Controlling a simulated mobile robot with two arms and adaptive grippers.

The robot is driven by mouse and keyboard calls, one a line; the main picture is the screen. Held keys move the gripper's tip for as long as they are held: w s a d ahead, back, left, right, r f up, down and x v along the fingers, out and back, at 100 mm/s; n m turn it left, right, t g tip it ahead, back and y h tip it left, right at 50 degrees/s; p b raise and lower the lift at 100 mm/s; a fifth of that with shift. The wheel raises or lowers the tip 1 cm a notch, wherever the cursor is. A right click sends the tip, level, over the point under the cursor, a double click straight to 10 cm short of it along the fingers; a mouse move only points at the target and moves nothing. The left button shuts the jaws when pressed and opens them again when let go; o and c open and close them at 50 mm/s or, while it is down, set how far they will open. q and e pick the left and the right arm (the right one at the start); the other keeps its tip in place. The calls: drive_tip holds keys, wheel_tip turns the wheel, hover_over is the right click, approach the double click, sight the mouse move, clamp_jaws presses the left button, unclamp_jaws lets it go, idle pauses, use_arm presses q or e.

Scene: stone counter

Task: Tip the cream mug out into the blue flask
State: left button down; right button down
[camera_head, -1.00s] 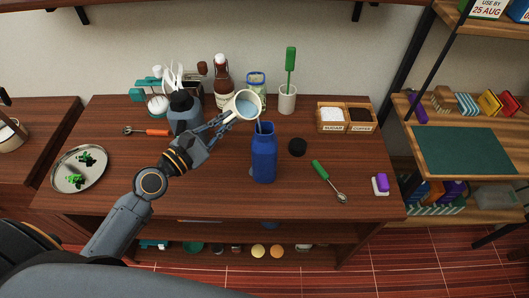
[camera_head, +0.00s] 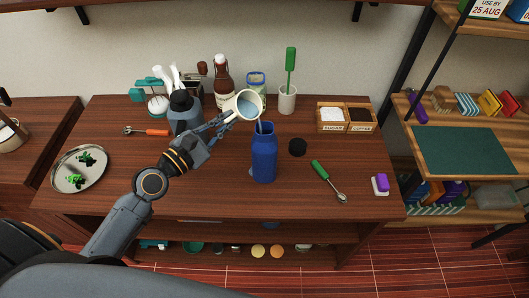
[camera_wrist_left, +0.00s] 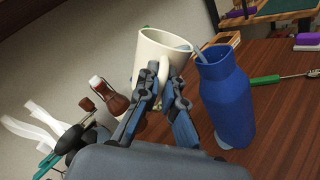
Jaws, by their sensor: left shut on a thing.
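The cream mug (camera_head: 240,112) is tilted to the right, with pale blue liquid inside, just above and left of the blue flask (camera_head: 264,155). A thin pale stream runs from the mug's lip into the flask's open mouth. The flask stands upright on the counter. My left gripper (camera_head: 226,121) is shut on the mug. In the left wrist view its fingers (camera_wrist_left: 162,98) close at the handle of the mug (camera_wrist_left: 150,52), and the stream reaches the flask (camera_wrist_left: 228,100). The liquid level inside the flask is hidden. My right gripper is not in view.
A black lid (camera_head: 297,147) lies right of the flask, with a green-handled spoon (camera_head: 328,180) farther right. A dark-capped grey bottle (camera_head: 183,118) stands behind my left arm.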

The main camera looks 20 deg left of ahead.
use_arm(q)
drive_tip(key=shift+d+r+m, duration=0.15)
drive_tip(key=shift+r+m, duration=0.45)
drive_tip(key=shift+m, duration=0.7)
idle(2.0)
drive_tip(key=shift+s+d+r+m+b, duration=0.1)
drive_tip(key=shift+r+m+b, duration=0.2)
drive_tip(key=shift+m, duration=0.35)
drive_tip(key=shift+d+r+m+b, duration=0.15)
drive_tip(key=shift+m+b, duration=0.25)
drive_tip(key=shift+m, duration=0.25)
idle(2.0)
drive_tip(key=shift+s+d+r+m, duration=0.25)
drive_tip(key=shift+d+m, duration=0.2)
drive_tip(key=shift+m, duration=0.25)
idle(0.7)
